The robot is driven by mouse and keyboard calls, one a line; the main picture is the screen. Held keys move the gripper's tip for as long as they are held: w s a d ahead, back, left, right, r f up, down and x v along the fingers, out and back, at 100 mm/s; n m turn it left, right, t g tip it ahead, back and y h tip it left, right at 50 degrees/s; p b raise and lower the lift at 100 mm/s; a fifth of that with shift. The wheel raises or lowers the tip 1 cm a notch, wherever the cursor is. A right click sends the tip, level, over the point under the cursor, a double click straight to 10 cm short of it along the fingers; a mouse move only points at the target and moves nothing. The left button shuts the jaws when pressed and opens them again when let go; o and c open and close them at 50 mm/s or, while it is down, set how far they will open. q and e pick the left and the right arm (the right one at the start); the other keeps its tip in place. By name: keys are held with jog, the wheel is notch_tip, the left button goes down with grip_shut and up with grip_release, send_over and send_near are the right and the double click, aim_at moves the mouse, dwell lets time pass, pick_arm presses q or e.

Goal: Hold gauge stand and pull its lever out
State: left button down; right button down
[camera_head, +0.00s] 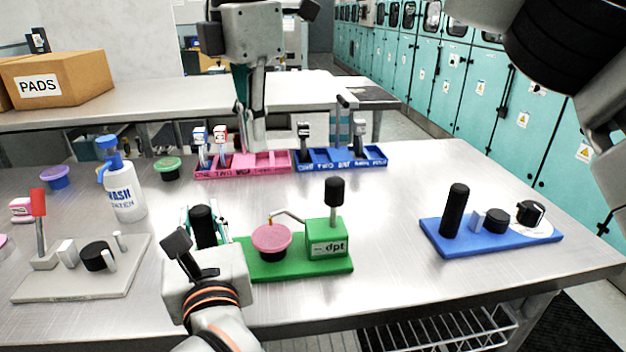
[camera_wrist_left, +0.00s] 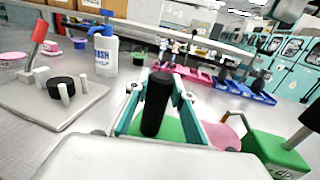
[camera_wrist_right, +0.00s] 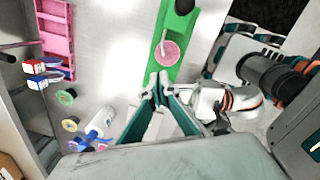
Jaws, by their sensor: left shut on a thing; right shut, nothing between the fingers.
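The gauge stand is a green base (camera_head: 325,266) with a black post (camera_head: 203,224), a pink round cap (camera_head: 271,239) and a green box marked "dpt" (camera_head: 328,238). A lever with a black knob (camera_head: 334,191) stands up from the box. My left gripper (camera_head: 205,228) is shut around the black post, which also shows between its fingers in the left wrist view (camera_wrist_left: 155,105). My right gripper (camera_head: 250,142) is shut and empty, pointing down, apart from the stand. In the right wrist view its fingertips (camera_wrist_right: 158,80) overlap the base's end.
A blue stand (camera_head: 490,238) is on the right and a grey stand (camera_head: 85,280) on the left. A wash bottle (camera_head: 123,192), pink tray (camera_head: 240,172) and blue tray (camera_head: 340,165) stand behind. The table is clear between the green and blue stands.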

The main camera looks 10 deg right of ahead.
jog(key=s+d+r+m+h, duration=0.2)
jog(key=s, duration=0.1)
jog(key=shift+h, duration=0.3)
jog(key=shift+f, duration=0.1)
send_near(334, 205)
jog(key=shift+w+a+f, duration=0.15)
jog(key=shift+w+f, duration=0.1)
jog(key=shift+f, duration=0.65)
jog(key=shift+w+a+f, duration=0.1)
jog(key=shift+w+f, duration=0.1)
jog(key=shift+f, duration=0.7)
jog(key=shift+w+a+f, duration=0.15)
jog(key=shift+w+f, duration=0.1)
jog(key=shift+f, duration=0.65)
